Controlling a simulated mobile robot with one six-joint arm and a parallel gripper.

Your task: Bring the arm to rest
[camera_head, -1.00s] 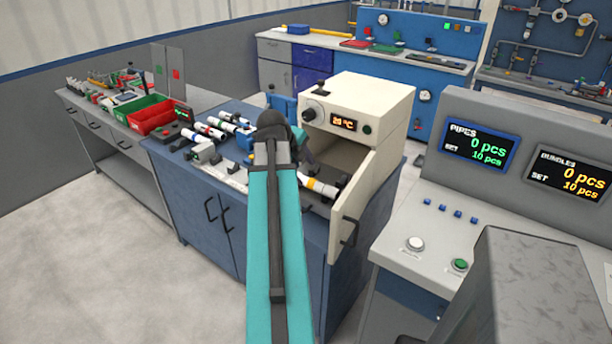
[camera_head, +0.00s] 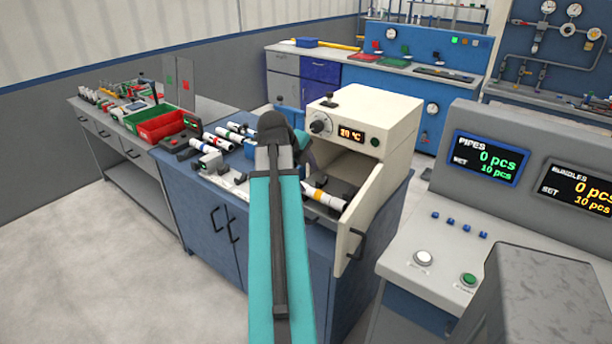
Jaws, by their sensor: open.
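My teal and black arm (camera_head: 282,240) rises from the bottom middle of the head view to a dark joint in front of the blue workbench (camera_head: 190,215). A short dark part of my arm shows just right of that joint. The gripper itself is hidden behind the arm, so I see neither its jaws nor anything in them. A white pipe with a yellow band (camera_head: 325,197) lies at the opening of the cream oven (camera_head: 388,112), right of my arm. Several banded white pipes (camera_head: 215,142) lie on the bench to the left.
The oven door (camera_head: 362,205) stands open toward me, close to the right of my arm. A grey console (camera_head: 440,235) with two displays stands at the right. Red (camera_head: 160,127) and green bins sit on the left bench. The floor (camera_head: 110,260) at the lower left is clear.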

